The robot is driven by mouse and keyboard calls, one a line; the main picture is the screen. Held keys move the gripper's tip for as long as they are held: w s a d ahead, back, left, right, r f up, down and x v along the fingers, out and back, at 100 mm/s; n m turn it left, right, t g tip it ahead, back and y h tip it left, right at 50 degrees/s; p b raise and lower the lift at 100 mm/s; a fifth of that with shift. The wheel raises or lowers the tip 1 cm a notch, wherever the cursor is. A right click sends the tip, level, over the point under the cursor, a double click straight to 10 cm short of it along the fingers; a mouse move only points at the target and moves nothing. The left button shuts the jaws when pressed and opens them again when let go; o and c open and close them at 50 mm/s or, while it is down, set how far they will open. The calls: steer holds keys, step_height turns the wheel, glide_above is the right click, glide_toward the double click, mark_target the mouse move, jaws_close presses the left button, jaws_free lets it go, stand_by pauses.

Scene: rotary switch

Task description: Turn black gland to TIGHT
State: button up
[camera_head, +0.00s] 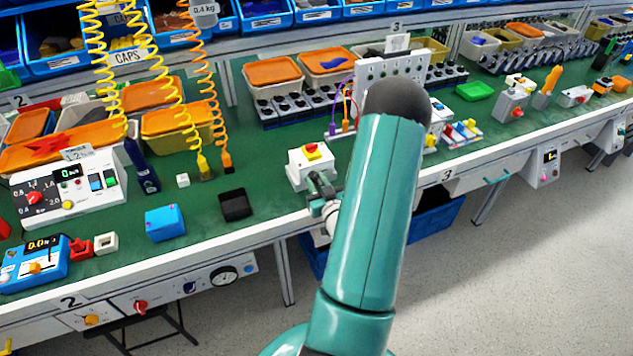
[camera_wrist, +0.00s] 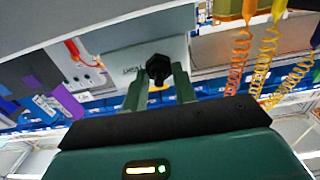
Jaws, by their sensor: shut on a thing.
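The black gland (camera_wrist: 158,68) is a dark, faceted knob on a white box face in the wrist view. In the head view my gripper (camera_head: 318,190) is at the front of a white box (camera_head: 300,172) with a red knob on a yellow plate on top. The gland cannot be made out there, and my teal arm covers the area to the right.
The white box stands near the front edge of the green bench (camera_head: 270,222). A black block (camera_head: 235,205) and a blue box (camera_head: 164,222) lie to its left. A white panel with cables (camera_head: 345,105) stands behind. Coiled yellow and orange hoses (camera_head: 207,90) hang at the left.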

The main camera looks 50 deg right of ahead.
steer(key=shift+m, duration=0.3)
steer(key=m, duration=0.3)
steer(key=shift+d+m, duration=0.1)
steer(key=shift+m, duration=0.2)
steer(key=m, duration=0.4)
steer(key=shift+m, duration=0.3)
steer(key=m, duration=0.4)
steer(key=shift+d+f, duration=0.1)
steer(key=shift+f, duration=0.05)
steer(key=shift+m, duration=2.5)
steer(key=o, duration=1)
steer(key=shift+c, duration=0.2)
steer(key=shift+s, duration=0.1)
